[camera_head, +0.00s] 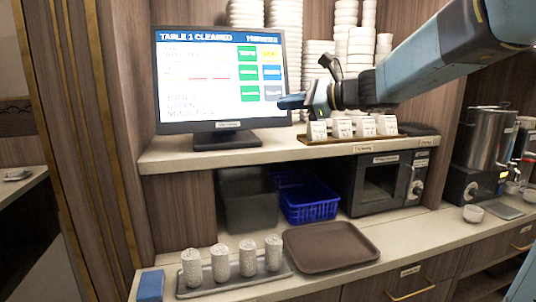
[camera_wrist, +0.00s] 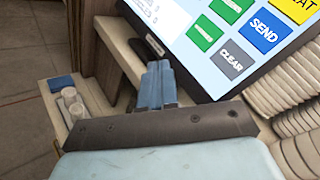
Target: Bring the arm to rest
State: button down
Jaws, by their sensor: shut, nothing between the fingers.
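My gripper (camera_head: 284,102) is at the end of my blue arm, which reaches in from the upper right in the head view. It hangs in the air over the upper shelf, in front of the right edge of the monitor (camera_head: 163,106). In the wrist view my gripper (camera_wrist: 158,68) shows its two blue fingers close together, shut and empty, with the monitor screen (camera_wrist: 235,40) just to the right. I cannot tell the exact gap between fingertips and monitor.
The upper shelf (camera_head: 195,158) carries small white labelled containers (camera_head: 341,127) below my arm and stacked white cups (camera_head: 285,20) behind. Below are a blue basket (camera_head: 310,204), a microwave (camera_head: 385,180), a brown tray (camera_head: 331,246) and several patterned cylinders (camera_head: 220,262). A metal urn (camera_head: 487,135) stands right.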

jog(key=s+d+f+n+g+h, duration=0.1)
jog(key=s+d+f+n+h, duration=0.6)
jog(key=s, duration=0.5)
jog(key=s+d+f+n+g+h, duration=0.1)
jog(key=s+d+f+n+h, duration=0.6)
jog(key=s, duration=0.6)
jog(key=d+f+n, duration=0.2)
jog(key=d+f, duration=0.1)
jog(key=d, duration=0.1)
jog(key=shift+d+f+n, duration=0.15)
jog(key=shift+f+n, duration=0.15)
jog(key=c, duration=1.8)
grip_release()
